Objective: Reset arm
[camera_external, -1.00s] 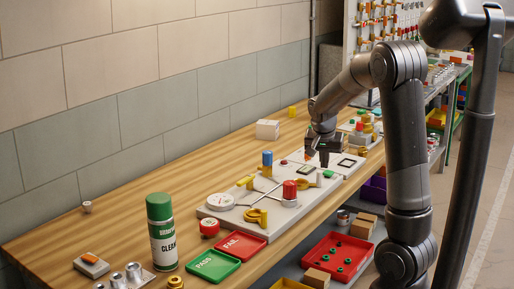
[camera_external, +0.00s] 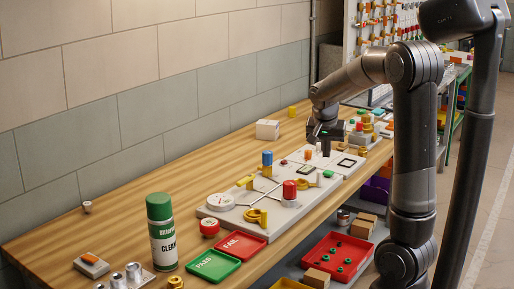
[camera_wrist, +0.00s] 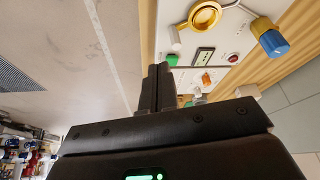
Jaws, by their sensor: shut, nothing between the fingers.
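My gripper (camera_external: 318,143) is a dark parallel gripper above the far end of the white valve panel on the wooden bench. In the wrist view its fingers (camera_wrist: 158,78) are together with nothing between them, over the panel's edge. The white panel (camera_external: 246,213) carries a round gauge (camera_external: 220,202), a blue knob (camera_external: 267,158), a red knob (camera_external: 290,189), and yellow fittings. The wrist view also shows a brass ring (camera_wrist: 204,16) and the blue knob (camera_wrist: 273,42). Part of the panel is hidden behind my gripper and arm.
On the bench (camera_external: 110,225) stand a spray can (camera_external: 161,235), a green PASS tray (camera_external: 213,265), a red FAIL tray (camera_external: 240,245) and a white box (camera_external: 267,129). A red bin (camera_external: 338,256) sits on the lower shelf. The bench's back left is clear.

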